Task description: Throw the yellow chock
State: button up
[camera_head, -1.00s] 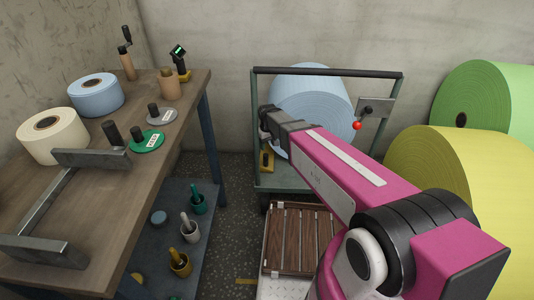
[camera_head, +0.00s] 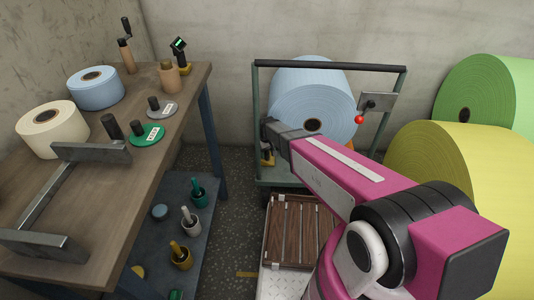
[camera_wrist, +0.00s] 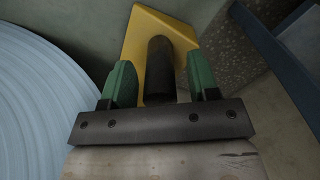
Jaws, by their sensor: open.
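The yellow chock (camera_head: 267,157) sits at the left side of the green cart's bed, beside the light-blue roll (camera_head: 312,100). In the wrist view the chock (camera_wrist: 142,35) is a yellow wedge with a dark upright handle (camera_wrist: 160,68). My gripper (camera_wrist: 162,82) is open, with one green finger on each side of the handle. Gaps show between the fingers and the handle. In the head view my gripper (camera_head: 268,132) is just above the chock and partly covers it.
A green cart (camera_head: 256,110) holds the roll against the wall. Large yellow (camera_head: 460,170) and green (camera_head: 490,95) rolls stand to the right. A workbench (camera_head: 85,195) with small rolls and tools stands left. A slatted wooden pallet (camera_head: 300,230) lies in front.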

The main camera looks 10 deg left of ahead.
jog(key=shift+f, duration=0.15)
jog(key=shift+c, duration=0.3)
grip_shut()
jog(key=shift+w+d, duration=0.15)
jog(key=shift+d, duration=3.05)
jog(key=shift+o, duration=0.3)
grip_release()
jog(key=shift+d, duration=0.1)
notch_tip(320, 180, up, 11)
